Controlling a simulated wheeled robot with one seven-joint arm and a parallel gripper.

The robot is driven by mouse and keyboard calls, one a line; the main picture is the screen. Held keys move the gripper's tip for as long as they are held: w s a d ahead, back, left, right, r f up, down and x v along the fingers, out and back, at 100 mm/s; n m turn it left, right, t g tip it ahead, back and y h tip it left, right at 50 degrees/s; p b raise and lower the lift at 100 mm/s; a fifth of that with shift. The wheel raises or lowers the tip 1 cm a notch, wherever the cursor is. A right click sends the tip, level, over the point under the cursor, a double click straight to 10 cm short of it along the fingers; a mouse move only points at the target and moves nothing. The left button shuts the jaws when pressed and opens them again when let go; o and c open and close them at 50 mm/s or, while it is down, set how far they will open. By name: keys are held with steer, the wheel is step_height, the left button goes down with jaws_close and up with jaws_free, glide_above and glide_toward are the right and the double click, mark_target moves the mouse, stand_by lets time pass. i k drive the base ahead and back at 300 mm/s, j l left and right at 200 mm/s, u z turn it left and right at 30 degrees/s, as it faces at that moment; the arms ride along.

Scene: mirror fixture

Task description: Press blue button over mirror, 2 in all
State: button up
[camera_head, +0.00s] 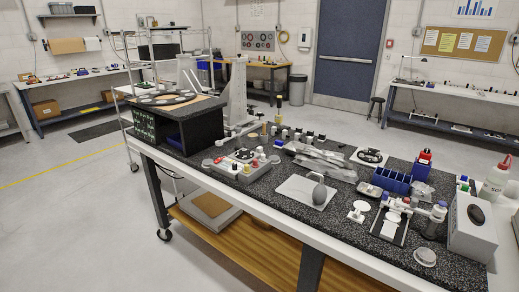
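My gripper is not in view. A grey box (225,171) with red, pale and dark knobs or buttons stands at the left front of the speckled dark bench top (270,201); I cannot tell whether one of them is blue. A small stand or fixture (392,232) with a dark base sits at the right front, with blue-topped small parts near it. A small blue-capped part (278,144) stands farther back. No mirror can be made out with certainty, and the things are too small to pick out blue buttons over it.
A black box (205,125) with a round plate on top stands at the bench's left end. Blue bins (391,181), clear bags (325,160), a white bottle (495,178) and a grey-white box (472,228) crowd the right. Open floor (75,215) lies left of the bench.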

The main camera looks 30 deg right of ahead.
mark_target(442, 203)
steer(key=z, duration=1.2)
